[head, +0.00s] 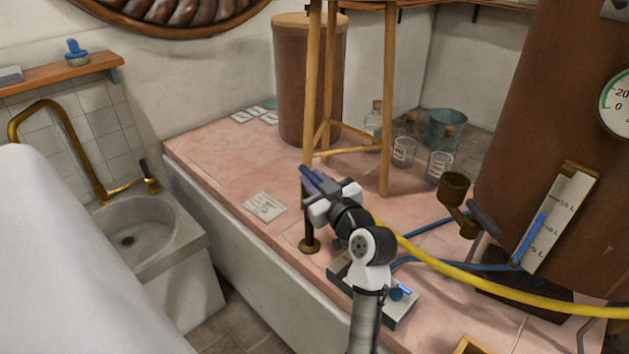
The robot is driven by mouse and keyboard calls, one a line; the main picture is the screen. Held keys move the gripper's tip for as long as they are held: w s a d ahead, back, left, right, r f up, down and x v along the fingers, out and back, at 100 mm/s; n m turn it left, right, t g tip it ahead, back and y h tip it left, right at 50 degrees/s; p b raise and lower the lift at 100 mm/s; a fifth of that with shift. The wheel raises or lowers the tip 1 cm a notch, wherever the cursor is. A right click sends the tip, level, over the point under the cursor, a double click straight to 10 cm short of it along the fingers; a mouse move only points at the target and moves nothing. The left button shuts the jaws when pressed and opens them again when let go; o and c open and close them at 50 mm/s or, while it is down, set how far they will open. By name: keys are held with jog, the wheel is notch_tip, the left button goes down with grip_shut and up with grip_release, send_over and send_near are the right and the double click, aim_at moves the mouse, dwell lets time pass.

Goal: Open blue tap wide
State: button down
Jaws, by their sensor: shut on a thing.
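The blue tap appears to be the slim brass post (309,225) on a round base at the front edge of the pink tiled top. A blue-purple bar (311,176), apparently its handle, shows at the top of the post. My gripper (321,184) reaches in from the lower right and is shut on this bar. The gripper's body partly covers the bar and the top of the post, so the handle's exact angle is hard to tell. No water is visible.
A wooden stool (387,150) stands behind my gripper. A yellow hose (460,275) and blue hoses cross the top at right. A grey box (413,309) with a blue knob sits below my arm. Glass jars (404,152) stand behind; a sink (135,235) is at left.

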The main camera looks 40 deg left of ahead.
jog(key=shift+s+r+m+t+p, duration=0.1)
jog(key=shift+m+t+p, duration=0.2)
jog(key=shift+t+p, duration=0.2)
jog(key=m+t+h+p, duration=0.1)
jog(key=m+t+p, duration=0.1)
jog(key=shift+s+a+r+t+h, duration=0.1)
jog(key=shift+s+a+t+h, duration=0.05)
jog(key=shift+s+t+h, duration=0.2)
jog(key=shift+s+a+f+m+t+h+b, duration=0.15)
jog(key=shift+a+m+t+h+b, duration=0.3)
jog(key=shift+m+t+h, duration=1.2)
jog(key=shift+s+a+m+t+h+b, duration=0.2)
jog(key=shift+m+t+h+b, duration=0.55)
jog(key=shift+m+h, duration=1.6)
jog(key=shift+s+a+f+m+t+h+b, duration=0.1)
jog(key=shift+a+m+t+h+b, duration=0.25)
jog(key=shift+m+t+h, duration=1.75)
jog(key=shift+n+g+h, duration=0.55)
jog(key=shift+n+h, duration=0.15)
jog(key=shift+h, duration=0.25)
jog(key=c, duration=1.4)
grip_release()
jog(key=shift+o, duration=0.3)
